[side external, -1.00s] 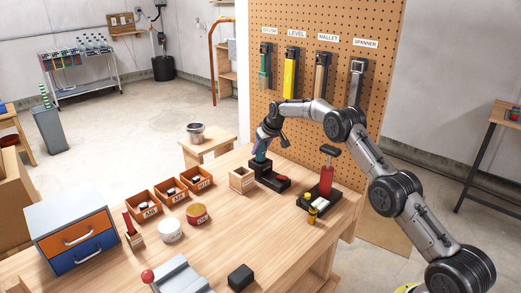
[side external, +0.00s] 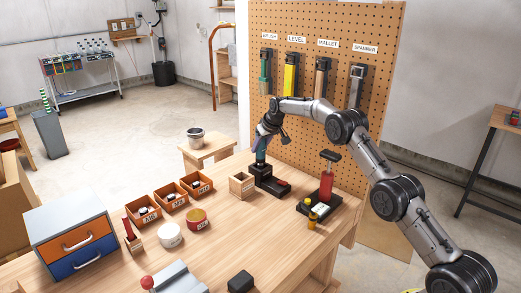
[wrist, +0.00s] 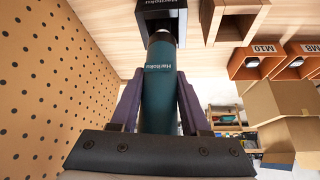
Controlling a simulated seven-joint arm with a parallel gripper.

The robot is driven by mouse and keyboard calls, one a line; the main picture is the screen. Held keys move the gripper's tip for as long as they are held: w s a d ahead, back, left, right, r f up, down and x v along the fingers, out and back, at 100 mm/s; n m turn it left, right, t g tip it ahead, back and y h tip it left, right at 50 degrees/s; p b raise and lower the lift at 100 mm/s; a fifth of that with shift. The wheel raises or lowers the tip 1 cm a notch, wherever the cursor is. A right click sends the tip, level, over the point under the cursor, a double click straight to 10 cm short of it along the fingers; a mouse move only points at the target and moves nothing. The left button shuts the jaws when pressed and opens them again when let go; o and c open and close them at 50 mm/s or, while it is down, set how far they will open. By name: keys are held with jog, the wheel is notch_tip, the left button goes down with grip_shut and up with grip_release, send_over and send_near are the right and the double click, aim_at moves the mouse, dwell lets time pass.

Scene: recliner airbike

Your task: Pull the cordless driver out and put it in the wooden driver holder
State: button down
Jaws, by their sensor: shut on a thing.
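The teal cordless driver (side external: 261,157) stands upright at the black charging dock (side external: 263,171) on the bench. My gripper (side external: 263,142) is shut on its upper part. In the wrist view, the driver (wrist: 160,85) lies between my two purple fingers, and its far end meets the dock's socket (wrist: 165,8). I cannot tell how deep it sits there. The wooden driver holder (side external: 242,187) is an open box just left of the dock. It also shows in the wrist view (wrist: 208,22) beside the dock, and it looks empty.
Orange bins (side external: 170,196) stand left of the holder. A red tool on a black base (side external: 326,185) stands right of the dock. The pegboard (side external: 380,70) with hanging tools rises close behind my gripper. Bench space in front of the holder is clear.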

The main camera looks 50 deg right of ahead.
jog(key=shift+r, duration=2.05)
jog(key=shift+r, duration=0.1)
jog(key=a+r, duration=0.5)
jog(key=a, duration=0.5)
jog(key=shift+r, duration=0.15)
jog(key=shift+f, duration=2.9)
notch_tip(320, 180, down, 7)
dwell(1.5)
